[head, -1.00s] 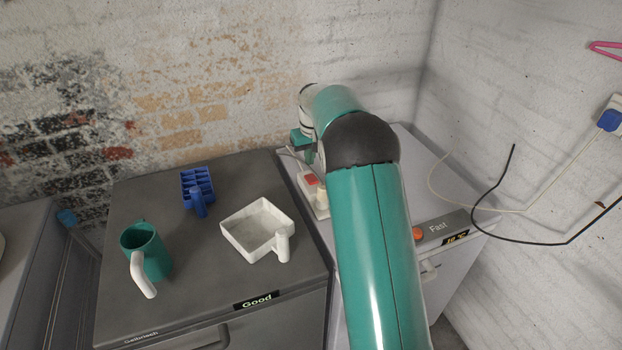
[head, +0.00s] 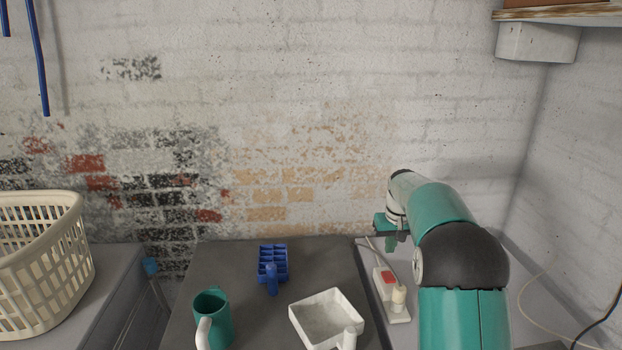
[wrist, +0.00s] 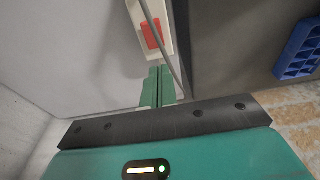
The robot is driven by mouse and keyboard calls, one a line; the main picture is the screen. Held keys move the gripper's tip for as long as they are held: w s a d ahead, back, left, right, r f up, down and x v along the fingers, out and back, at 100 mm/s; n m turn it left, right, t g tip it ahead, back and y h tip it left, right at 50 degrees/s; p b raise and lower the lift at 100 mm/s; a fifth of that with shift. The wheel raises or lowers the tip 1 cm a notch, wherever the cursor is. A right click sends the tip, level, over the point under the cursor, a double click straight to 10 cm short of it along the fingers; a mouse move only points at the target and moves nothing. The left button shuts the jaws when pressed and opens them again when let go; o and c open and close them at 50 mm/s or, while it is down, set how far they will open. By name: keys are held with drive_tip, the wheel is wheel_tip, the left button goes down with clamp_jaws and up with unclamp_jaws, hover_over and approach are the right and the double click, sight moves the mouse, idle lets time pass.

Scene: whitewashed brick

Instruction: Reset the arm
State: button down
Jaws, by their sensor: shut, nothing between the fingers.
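My arm reaches from the lower right of the head view, with its elbow bent and the wrist end near the back wall. My gripper (wrist: 158,87) shows in the wrist view with its two green fingers together and nothing between them. The fingers point toward a white power strip with a red switch (head: 389,278). It also shows in the wrist view (wrist: 150,35), just beyond the fingertips. I cannot tell whether they touch it.
On the dark cabinet (head: 240,262) stand a green mug (head: 220,318), a blue compartment tray (head: 272,262) and a white square dish (head: 325,316). A cream basket (head: 45,265) is at left. A shelf (head: 560,14) hangs at upper right. A black cable (head: 600,325) runs at lower right.

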drive_tip(key=s+a+r+t, duration=0.1)
drive_tip(key=s+a+r, duration=0.3)
drive_tip(key=s+r, duration=0.45)
drive_tip(key=s+a+r+t, duration=0.1)
drive_tip(key=s+a+r, duration=0.45)
drive_tip(key=s, duration=0.55)
drive_tip(key=s+a+f+t, duration=0.1)
drive_tip(key=s+a, duration=0.1)
drive_tip(key=s, duration=0.8)
drive_tip(key=s+a+f, duration=0.2)
drive_tip(key=s, duration=0.9)
drive_tip(key=shift+s+t, duration=0.15)
drive_tip(key=shift+t, duration=0.25)
drive_tip(key=shift+a, duration=0.1)
